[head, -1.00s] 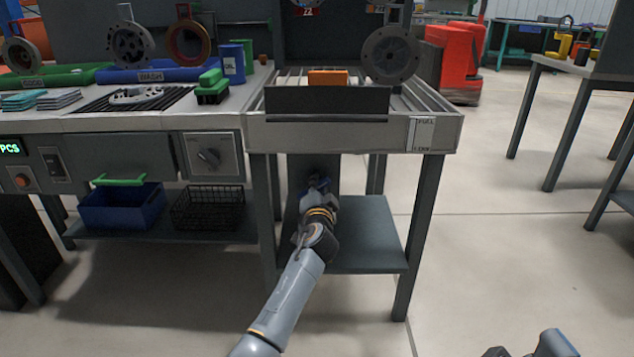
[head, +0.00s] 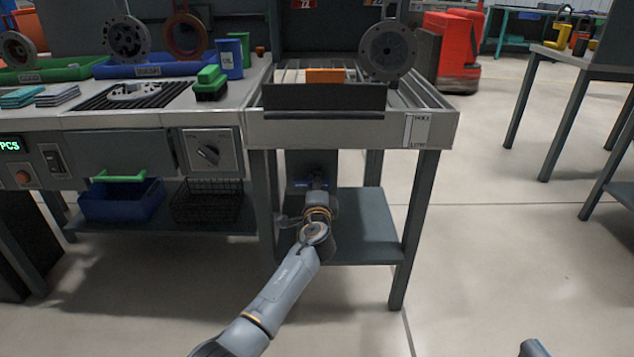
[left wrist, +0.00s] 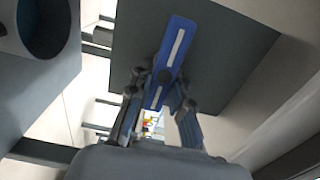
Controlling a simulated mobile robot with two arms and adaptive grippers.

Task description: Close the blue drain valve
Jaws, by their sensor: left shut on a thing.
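The blue drain valve handle (left wrist: 180,48) is a flat blue lever with a white stripe, in front of a dark panel in the left wrist view. It lies slanted there, its upper end leaning right. My left gripper (left wrist: 158,98) has its fingers on both sides of the lever's lower part and is shut on it. In the head view the blue handle (head: 305,183) is small and looks about level, under the sink-like bench, partly hidden by my left gripper (head: 318,188). Only a small piece of my right arm shows at the bottom right edge; its gripper is not visible.
The bench frame (head: 430,130) stands around my left arm, with legs on both sides and a lower shelf (head: 365,230) below. A blue bin (head: 120,205) and a black wire basket (head: 200,205) are left of it. Open floor lies to the right.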

